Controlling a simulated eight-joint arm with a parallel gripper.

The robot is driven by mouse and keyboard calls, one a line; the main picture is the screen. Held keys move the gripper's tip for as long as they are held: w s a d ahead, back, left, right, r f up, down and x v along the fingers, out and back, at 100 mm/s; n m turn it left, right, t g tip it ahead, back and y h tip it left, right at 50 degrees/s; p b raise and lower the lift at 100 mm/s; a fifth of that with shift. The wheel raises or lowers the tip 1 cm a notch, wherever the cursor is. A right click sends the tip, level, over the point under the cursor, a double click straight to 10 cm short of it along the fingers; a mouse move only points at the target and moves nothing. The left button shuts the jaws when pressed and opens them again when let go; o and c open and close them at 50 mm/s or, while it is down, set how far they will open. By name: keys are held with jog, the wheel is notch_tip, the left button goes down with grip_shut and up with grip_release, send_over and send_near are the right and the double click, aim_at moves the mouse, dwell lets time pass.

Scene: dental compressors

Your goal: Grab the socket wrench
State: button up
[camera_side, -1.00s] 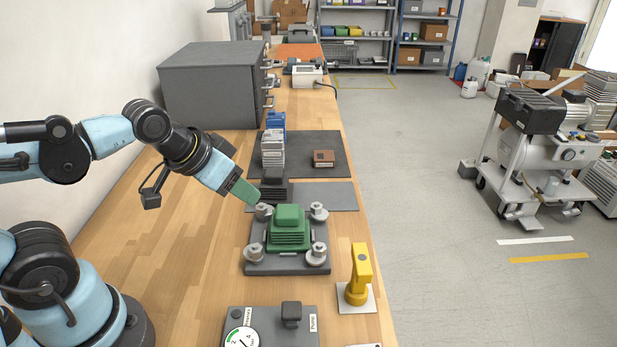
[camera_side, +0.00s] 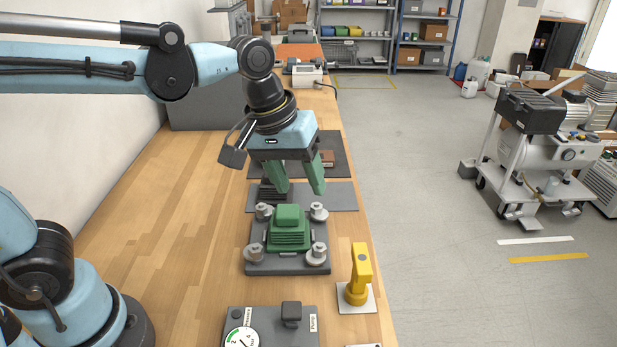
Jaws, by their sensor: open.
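A yellow upright tool (camera_side: 358,275) stands on a small white plate (camera_side: 366,305) near the right edge of the bench. It looks like the socket wrench, though its details are too small to be sure. My gripper (camera_side: 300,188) has green fingers spread apart with nothing between them. It hangs pointing down above the grey mat, behind the green compressor part and well apart from the yellow tool. The green part (camera_side: 288,235) sits on a dark grey base plate (camera_side: 289,268) with several grey round knobs at its corners.
A panel with a gauge (camera_side: 241,338) and a dark knob (camera_side: 291,313) lies at the bench front. Behind my gripper are a dark mat and a brown block (camera_side: 327,158). A dark cabinet (camera_side: 205,105) stands at the back left. The wooden bench left of the green part is clear.

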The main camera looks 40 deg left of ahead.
aim_at(360, 271)
jog(key=w+d+n+g, duration=0.1)
jog(key=d, duration=0.2)
jog(key=d+n+g, duration=0.1)
jog(key=d, duration=0.3)
jog(key=w+d+n+g, duration=0.1)
jog(key=d+n, duration=0.1)
jog(key=d, duration=0.2)
jog(key=shift+w+f+g, duration=0.3)
jog(key=shift+f+g, duration=0.1)
jog(key=shift+d+f, duration=0.15)
jog(key=shift+s+d+f, duration=0.15)
jog(key=shift+s+f, duration=0.05)
jog(key=shift+f, duration=1.8)
jog(key=shift+s+d+f, duration=0.15)
jog(key=shift+d+f, duration=0.05)
jog(key=shift+f, duration=1.75)
jog(key=shift+s+d+f, duration=0.15)
jog(key=shift+s+f, duration=0.05)
jog(key=shift+f, duration=1.8)
grip_shut()
